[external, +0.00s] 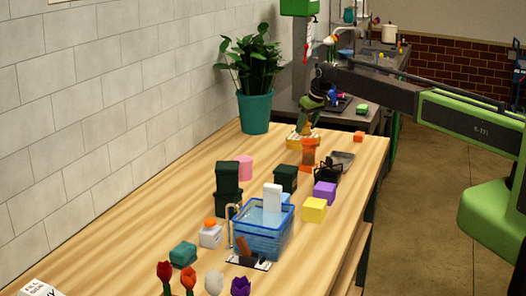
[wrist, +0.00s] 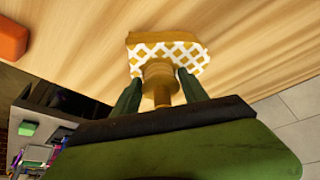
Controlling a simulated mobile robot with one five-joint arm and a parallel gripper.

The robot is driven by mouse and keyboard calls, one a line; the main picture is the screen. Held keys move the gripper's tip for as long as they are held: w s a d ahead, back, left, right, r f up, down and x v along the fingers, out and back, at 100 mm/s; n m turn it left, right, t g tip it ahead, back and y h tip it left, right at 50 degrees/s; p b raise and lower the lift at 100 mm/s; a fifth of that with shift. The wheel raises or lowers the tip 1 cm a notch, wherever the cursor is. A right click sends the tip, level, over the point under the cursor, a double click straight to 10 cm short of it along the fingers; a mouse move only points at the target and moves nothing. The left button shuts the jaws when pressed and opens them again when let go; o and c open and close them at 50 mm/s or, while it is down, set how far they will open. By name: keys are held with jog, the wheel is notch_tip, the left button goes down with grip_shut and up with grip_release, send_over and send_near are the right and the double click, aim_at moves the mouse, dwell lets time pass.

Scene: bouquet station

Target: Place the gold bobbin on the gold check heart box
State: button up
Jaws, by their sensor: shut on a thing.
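The gold bobbin (wrist: 158,76) is between the two green fingers of my gripper (wrist: 160,88), which is shut on it. The gold check heart box (wrist: 192,52), with a white and gold lattice pattern, lies directly beyond the bobbin in the wrist view. In the external view the box (external: 297,139) is at the far end of the wooden table, with my gripper (external: 307,122) right above it. The bobbin overlaps the box in the wrist view; I cannot tell whether they touch.
An orange spool-like object (external: 309,152) stands just in front of the box. An orange block (external: 358,137) lies to its right, near the table edge. A potted plant (external: 255,110) stands at the left. Dark green boxes, a blue basket (external: 262,240) and coloured blocks fill the nearer table.

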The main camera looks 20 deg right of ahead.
jog(key=o, duration=1.3)
jog(key=shift+f, duration=0.15)
jog(key=shift+o, duration=0.2)
jog(key=shift+s+r+p, duration=0.1)
jog(key=shift+r+p, duration=0.35)
jog(key=p+v, duration=1.1)
jog(key=v, duration=0.1)
jog(key=s+d+m+g, duration=0.1)
jog(key=s+d, duration=0.4)
jog(key=s, duration=0.7)
jog(key=s+d+f+m+g, duration=0.1)
jog(key=s+d, duration=0.4)
jog(key=s, duration=0.6)
jog(key=s+d+f+m+g+h, duration=0.1)
jog(key=s+d, duration=0.3)
jog(key=s, duration=0.8)
jog(key=shift+s+d+f+g, duration=0.2)
jog(key=shift+s+d+g, duration=0.2)
jog(key=shift+g, duration=0.3)
notch_tip(320, 180, down, 10)
jog(key=b, duration=1)
jog(key=shift+r, duration=0.15)
